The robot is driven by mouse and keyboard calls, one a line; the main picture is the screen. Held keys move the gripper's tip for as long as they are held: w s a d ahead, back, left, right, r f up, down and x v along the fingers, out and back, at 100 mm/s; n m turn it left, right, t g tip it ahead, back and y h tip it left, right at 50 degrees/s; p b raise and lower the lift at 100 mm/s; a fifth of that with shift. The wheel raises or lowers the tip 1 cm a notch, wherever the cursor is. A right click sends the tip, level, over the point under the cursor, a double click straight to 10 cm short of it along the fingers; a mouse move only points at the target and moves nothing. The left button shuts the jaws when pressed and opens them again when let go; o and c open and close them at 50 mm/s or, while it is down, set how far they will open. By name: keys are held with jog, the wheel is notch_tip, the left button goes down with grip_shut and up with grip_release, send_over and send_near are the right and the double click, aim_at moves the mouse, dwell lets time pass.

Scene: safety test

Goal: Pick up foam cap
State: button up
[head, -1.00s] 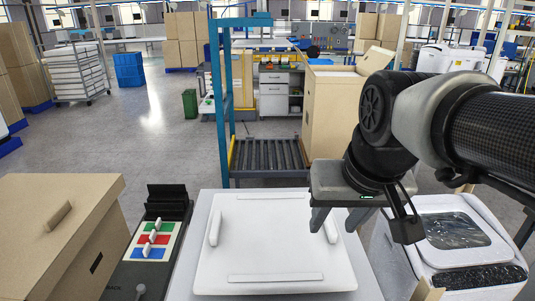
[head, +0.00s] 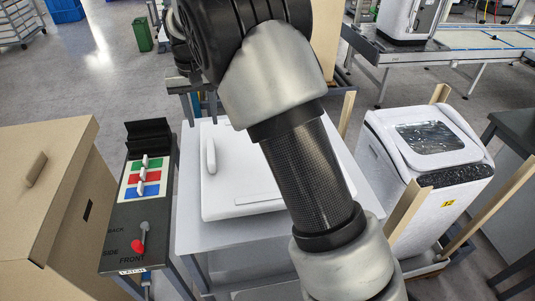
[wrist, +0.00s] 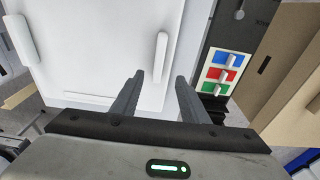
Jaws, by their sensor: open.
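The foam cap (head: 228,181) is a white square slab with raised ridges, lying flat on a light grey table (head: 197,240). My arm crosses in front and hides much of its right side in the head view. In the wrist view the cap (wrist: 95,50) fills the upper left, and one ridge (wrist: 161,58) lies in line with the gap between my fingers. My gripper (wrist: 160,76) is open and empty, near the cap's edge.
A control panel (head: 123,220) with coloured switches and a red-knobbed lever stands left of the table, with a cardboard box (head: 45,190) beyond it. A white appliance (head: 420,165) in a wooden-posted frame is at the right. Open floor (head: 105,75) shows behind.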

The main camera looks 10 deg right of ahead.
aim_at(211, 150)
jog(key=f, duration=0.5)
jog(key=w+f, duration=0.1)
jog(key=f, duration=0.4)
jog(key=w+f+p, duration=0.1)
jog(key=f, duration=0.4)
jog(key=shift+d, duration=0.1)
grip_shut()
